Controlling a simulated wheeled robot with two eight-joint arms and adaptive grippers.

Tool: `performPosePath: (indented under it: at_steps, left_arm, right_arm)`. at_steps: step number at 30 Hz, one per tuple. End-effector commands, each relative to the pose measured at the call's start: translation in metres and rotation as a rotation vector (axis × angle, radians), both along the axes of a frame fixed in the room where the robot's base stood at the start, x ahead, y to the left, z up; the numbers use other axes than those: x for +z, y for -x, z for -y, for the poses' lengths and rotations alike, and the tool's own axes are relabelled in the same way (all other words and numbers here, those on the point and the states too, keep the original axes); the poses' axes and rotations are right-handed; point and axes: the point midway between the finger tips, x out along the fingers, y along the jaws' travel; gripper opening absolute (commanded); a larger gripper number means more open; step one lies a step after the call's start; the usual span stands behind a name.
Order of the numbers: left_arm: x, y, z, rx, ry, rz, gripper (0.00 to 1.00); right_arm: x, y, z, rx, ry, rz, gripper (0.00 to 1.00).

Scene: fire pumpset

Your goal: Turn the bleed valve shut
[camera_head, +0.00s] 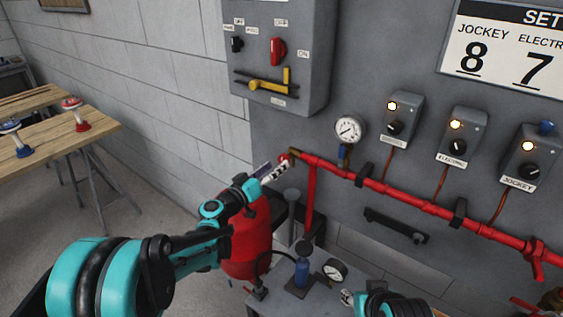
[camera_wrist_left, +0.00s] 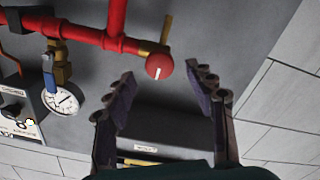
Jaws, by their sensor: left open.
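The bleed valve has a round red knob (camera_wrist_left: 159,66) with a white mark, at the end of the red pipe by a brass fitting. In the head view the knob (camera_head: 284,159) is small and partly covered by my gripper. My left gripper (camera_head: 276,170) is at the pipe's left end. In the wrist view its open fingers (camera_wrist_left: 160,76) lie either side of the knob, with gaps visible; I cannot tell whether the knob is fully between them. My right arm shows only in part at the bottom edge of the head view, and its jaws are not clear.
A pressure gauge (camera_head: 348,129) with a blue-handled valve (camera_head: 344,152) sits above the red pipe (camera_head: 400,194). A grey switch cabinet (camera_head: 318,80) hangs above left. A red tank (camera_head: 248,240) and a small bench (camera_head: 325,290) stand below. A wooden table (camera_head: 95,137) is at left.

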Motion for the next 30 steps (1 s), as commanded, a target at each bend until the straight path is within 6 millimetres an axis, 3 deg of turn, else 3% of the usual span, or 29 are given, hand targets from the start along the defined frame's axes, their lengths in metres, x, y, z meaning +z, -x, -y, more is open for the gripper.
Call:
performPosePath:
  at_steps: [4, 10, 26, 30]
  left_arm:
    - [0.0, 0.027, -0.02, 0.003, 0.0, 0.0, 0.55]
    - [0.0, 0.049, -0.036, 0.001, -0.001, 0.0, 0.55]
    - [0.0, 0.054, -0.039, 0.0, -0.001, 0.0, 0.55]
    - [0.001, 0.063, -0.035, -0.011, -0.023, -0.025, 0.55]
  right_arm:
    - [0.0, 0.0, 0.0, 0.0, 0.0, 0.0, 0.4]
    - [0.0, 0.0, 0.0, 0.0, 0.0, 0.0, 0.4]
    - [0.0, 0.0, 0.0, 0.0, 0.0, 0.0, 0.4]
    - [0.0, 0.0, 0.0, 0.0, 0.0, 0.0, 0.4]
